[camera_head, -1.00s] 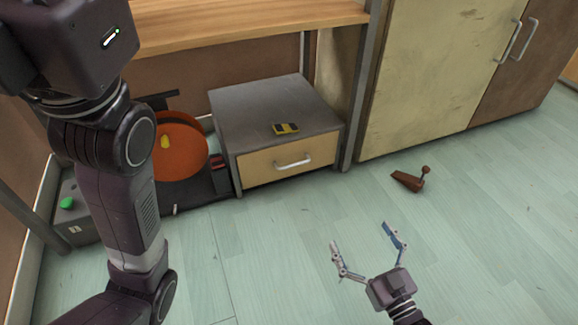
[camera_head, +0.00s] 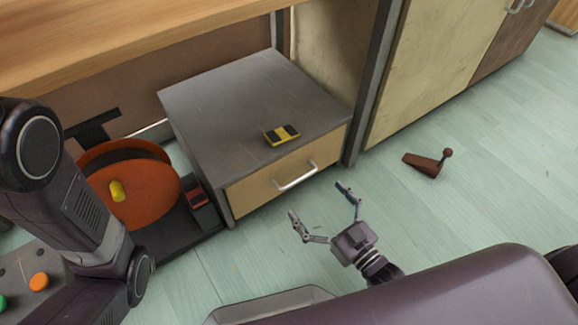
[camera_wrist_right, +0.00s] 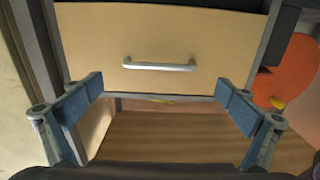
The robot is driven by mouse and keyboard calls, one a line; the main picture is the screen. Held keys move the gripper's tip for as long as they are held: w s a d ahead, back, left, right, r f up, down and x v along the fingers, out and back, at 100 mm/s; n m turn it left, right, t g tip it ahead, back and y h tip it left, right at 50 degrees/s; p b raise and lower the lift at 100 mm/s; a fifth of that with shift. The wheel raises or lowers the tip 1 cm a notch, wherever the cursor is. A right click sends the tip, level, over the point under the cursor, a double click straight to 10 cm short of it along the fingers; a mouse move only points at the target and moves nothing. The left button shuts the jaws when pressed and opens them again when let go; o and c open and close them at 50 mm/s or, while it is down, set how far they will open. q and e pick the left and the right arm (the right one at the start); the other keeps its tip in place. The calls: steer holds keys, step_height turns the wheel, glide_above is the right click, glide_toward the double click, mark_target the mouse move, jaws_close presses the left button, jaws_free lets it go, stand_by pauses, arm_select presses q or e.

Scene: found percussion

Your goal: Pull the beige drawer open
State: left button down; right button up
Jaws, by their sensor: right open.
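The beige drawer (camera_head: 270,182) is closed in a low grey cabinet (camera_head: 235,95) under the wooden desk. Its metal bar handle (camera_head: 297,176) is on the drawer front. My right gripper (camera_head: 322,206) is open and empty, in front of the drawer and a little short of the handle. In the right wrist view the drawer front (camera_wrist_right: 200,40) faces the camera, and the handle (camera_wrist_right: 159,65) lies between the two spread fingers, apart from them. My left arm shows at the left of the head view, but its gripper is out of view.
A yellow and black block (camera_head: 282,135) lies on the cabinet top. An orange round object (camera_head: 130,192) sits left of the cabinet. A brown wooden piece with a ball-ended stick (camera_head: 428,163) lies on the floor at right. A grey post (camera_head: 375,85) stands beside the cabinet.

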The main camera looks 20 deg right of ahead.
mark_target(299, 178)
steer(key=b+x, duration=0.4)
steer(key=x, duration=0.3)
steer(key=shift+w, duration=0.15)
steer(key=shift+c, duration=0.6)
